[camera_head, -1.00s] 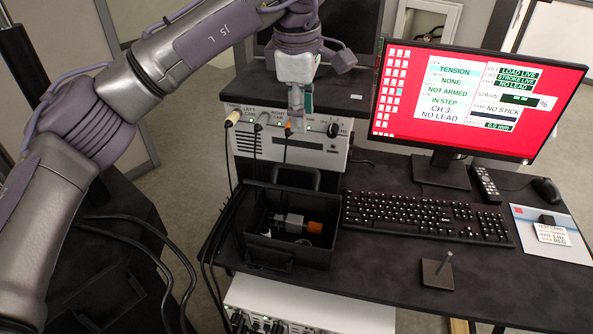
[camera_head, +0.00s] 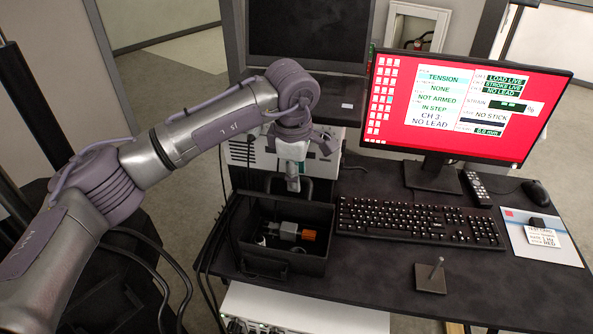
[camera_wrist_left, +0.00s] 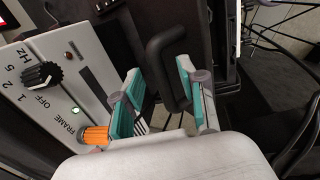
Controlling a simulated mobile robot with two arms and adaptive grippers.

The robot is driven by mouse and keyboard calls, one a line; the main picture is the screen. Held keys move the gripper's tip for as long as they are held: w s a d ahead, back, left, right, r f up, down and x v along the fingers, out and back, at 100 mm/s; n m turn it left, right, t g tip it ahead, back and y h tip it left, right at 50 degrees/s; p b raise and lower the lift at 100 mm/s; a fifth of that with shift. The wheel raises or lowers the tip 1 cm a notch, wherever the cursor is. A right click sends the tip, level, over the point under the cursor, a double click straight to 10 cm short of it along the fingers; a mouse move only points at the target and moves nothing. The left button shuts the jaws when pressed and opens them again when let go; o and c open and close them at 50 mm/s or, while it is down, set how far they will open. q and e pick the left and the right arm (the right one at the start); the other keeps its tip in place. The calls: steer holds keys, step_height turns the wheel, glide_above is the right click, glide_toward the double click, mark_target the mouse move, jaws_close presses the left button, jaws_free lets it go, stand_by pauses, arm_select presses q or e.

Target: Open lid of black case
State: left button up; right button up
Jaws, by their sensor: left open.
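The black case (camera_head: 318,255) stands on the dark desk with its top open. A grey part with an orange end (camera_head: 290,231) shows inside. A dark panel with a black loop handle rises at the case's back edge; it looks like the raised lid, partly hidden by my arm. My left gripper (camera_head: 293,184) is above the back of the case, pointing down. In the left wrist view its teal-padded fingers (camera_wrist_left: 160,92) are apart and empty, with the black handle (camera_wrist_left: 160,50) just beyond them. I cannot tell whether they touch it. My right gripper is out of view.
A white instrument (camera_head: 243,153) with knobs stands close behind the case; its knobs and an orange plug (camera_wrist_left: 96,135) are near the fingers. Cables hang left of the case. The keyboard (camera_head: 415,220) and metal post (camera_head: 432,275) are to the right.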

arm_select(q)
steer(key=shift+c, duration=0.5)
jaws_close()
steer(key=shift+w, duration=0.1)
steer(key=shift+w+d+r, duration=0.1)
steer(key=shift+w+r, duration=0.25)
steer(key=shift+w, duration=0.35)
steer(key=w+d+p, duration=0.1)
steer(key=w, duration=0.6)
steer(key=shift+w, duration=0.3)
